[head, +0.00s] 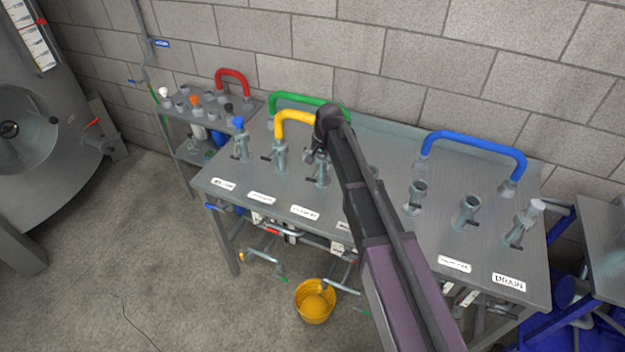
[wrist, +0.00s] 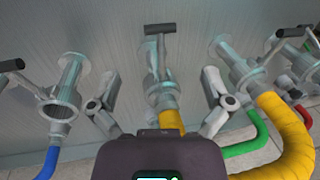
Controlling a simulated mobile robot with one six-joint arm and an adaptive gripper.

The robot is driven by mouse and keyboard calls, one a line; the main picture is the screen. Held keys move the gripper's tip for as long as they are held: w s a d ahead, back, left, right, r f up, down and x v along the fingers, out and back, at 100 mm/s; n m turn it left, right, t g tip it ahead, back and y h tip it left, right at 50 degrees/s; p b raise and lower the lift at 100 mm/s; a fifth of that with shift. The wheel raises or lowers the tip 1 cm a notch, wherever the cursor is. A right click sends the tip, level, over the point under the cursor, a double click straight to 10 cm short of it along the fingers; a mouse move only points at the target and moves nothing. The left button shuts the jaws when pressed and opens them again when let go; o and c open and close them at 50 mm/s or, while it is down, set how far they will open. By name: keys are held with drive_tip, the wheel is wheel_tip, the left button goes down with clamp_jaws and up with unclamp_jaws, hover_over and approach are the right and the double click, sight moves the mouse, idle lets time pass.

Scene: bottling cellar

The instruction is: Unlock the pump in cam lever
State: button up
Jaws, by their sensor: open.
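In the wrist view a grey metal coupling (wrist: 155,68) stands between my gripper's fingers. Its cam lever (wrist: 160,30) has a dark cross handle and points away from me, beyond the fingertips. A yellow hose (wrist: 171,121) meets this coupling at its near end. My gripper (wrist: 160,88) is open, one finger on each side, with no visible contact. In the head view my gripper (head: 315,150) is over the yellow hose's right end, above a coupling (head: 321,173) on the bench. The label in front (head: 304,212) is too small to read, so I cannot confirm the pump in name.
The yellow hose (head: 292,117), green hose (head: 300,99) and blue hose (head: 480,138) arch over the bench (head: 390,150). Neighbouring couplings (wrist: 240,70) (wrist: 67,90) flank my gripper closely. A yellow bucket (head: 315,302) is on the floor. My arm hides mid-bench.

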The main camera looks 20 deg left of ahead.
sight(312, 177)
drive_tip(key=shift+a+f+b, duration=0.2)
drive_tip(key=shift+f+b, duration=0.7)
drive_tip(key=shift+f, duration=0.1)
drive_tip(key=shift+a+f+b, duration=0.2)
drive_tip(key=shift+f+b, duration=0.75)
drive_tip(key=shift+f, duration=0.1)
drive_tip(key=shift+a+f+b, duration=0.2)
drive_tip(key=shift+f+b, duration=0.7)
drive_tip(key=shift+f, duration=0.1)
drive_tip(key=shift+r, duration=0.1)
clamp_jaws()
drive_tip(key=shift+a, duration=0.25)
drive_tip(key=c, duration=1.1)
unclamp_jaws()
drive_tip(key=shift+d, duration=0.2)
drive_tip(key=o, duration=1.1)
